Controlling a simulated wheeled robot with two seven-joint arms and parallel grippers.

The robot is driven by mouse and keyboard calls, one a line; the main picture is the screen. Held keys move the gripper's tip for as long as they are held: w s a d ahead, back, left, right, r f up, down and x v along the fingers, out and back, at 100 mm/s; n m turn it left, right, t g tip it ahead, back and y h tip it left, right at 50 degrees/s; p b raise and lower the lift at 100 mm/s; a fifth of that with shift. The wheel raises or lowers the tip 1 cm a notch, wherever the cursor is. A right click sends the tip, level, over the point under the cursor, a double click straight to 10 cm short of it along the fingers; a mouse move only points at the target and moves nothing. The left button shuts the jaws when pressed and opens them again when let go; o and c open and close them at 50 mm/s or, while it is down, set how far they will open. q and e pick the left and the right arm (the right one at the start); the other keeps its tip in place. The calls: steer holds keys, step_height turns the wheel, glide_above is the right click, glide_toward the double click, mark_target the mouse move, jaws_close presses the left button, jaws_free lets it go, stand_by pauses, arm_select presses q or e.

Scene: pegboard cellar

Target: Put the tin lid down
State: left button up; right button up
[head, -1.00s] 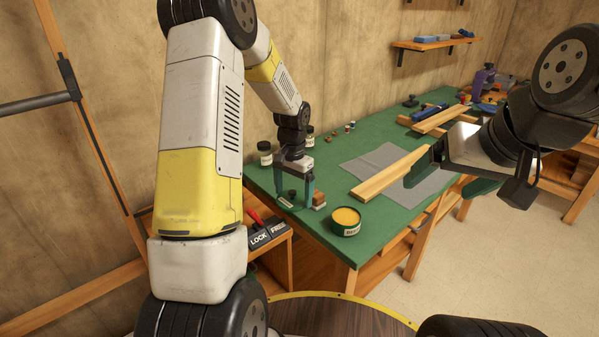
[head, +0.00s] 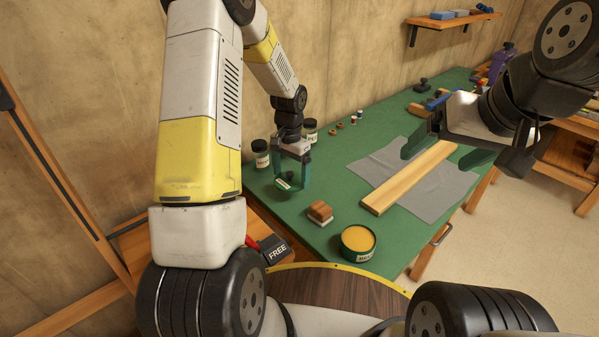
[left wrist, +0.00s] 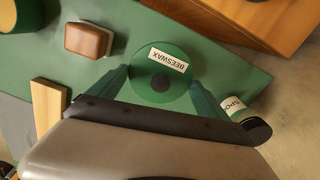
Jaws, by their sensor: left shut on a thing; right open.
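The tin lid (head: 284,184) is a green disc with a dark knob and a white label. It shows whole in the left wrist view (left wrist: 147,83), where the label reads BEESWAX. My left gripper (head: 291,180) is shut on the lid, one finger on each side, low over the green bench near its far left. I cannot tell whether the lid touches the bench top. The open tin (head: 357,243), filled with yellow wax, stands at the bench's near edge, apart from the lid.
A brown block (head: 320,212) lies between lid and tin. A plank (head: 410,178) lies on a grey cloth (head: 378,163). The green bench (head: 338,180) is bare between block and cloth.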

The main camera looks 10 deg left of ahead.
arm_select(q)
steer(key=shift+f, duration=2.9)
steer(key=shift+f, duration=0.15)
steer(key=o, duration=1.1)
step_height(320, 180, up, 12)
step_height(320, 180, up, 9)
steer(key=n+t, duration=0.1)
glide_above(291, 196)
steer(key=s, duration=0.4)
steer(key=s+d+r+n+t+h, duration=0.1)
steer(key=s+r+n+t, duration=0.1)
steer(key=s+r, duration=0.4)
steer(key=s+d+r+n+t+h, duration=0.1)
steer(key=s+r+t, duration=0.2)
steer(key=s+r, duration=0.4)
steer(key=s, duration=0.7)
steer(key=shift+s+n, duration=0.35)
steer(key=shift+n, duration=0.05)
